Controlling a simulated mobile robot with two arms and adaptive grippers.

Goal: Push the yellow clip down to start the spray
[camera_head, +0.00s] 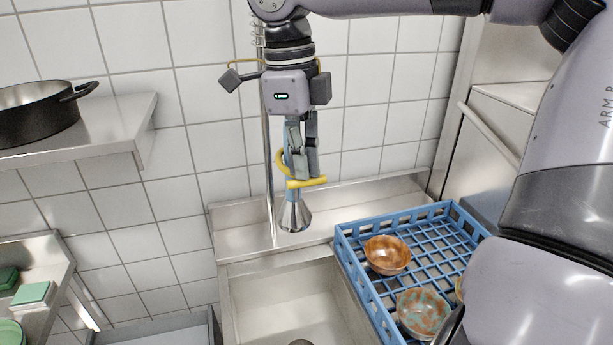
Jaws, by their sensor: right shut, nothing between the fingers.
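The yellow clip (309,183) is on the spray head (294,213), which hangs nose down over the back edge of the sink (278,294). The head has a blue handle and a metal cone. My right gripper (303,176) points down at the handle, its fingers shut and overlapping it in the view. The fingertips are right at the clip; I cannot tell whether they touch it. No water shows below the cone. My left gripper is not in view.
A blue dish rack (345,246) with several bowls, among them a brown bowl (387,255), stands right of the sink. A black pot (38,113) stands on a steel shelf (112,128) at left. The tiled wall is close behind the spray head.

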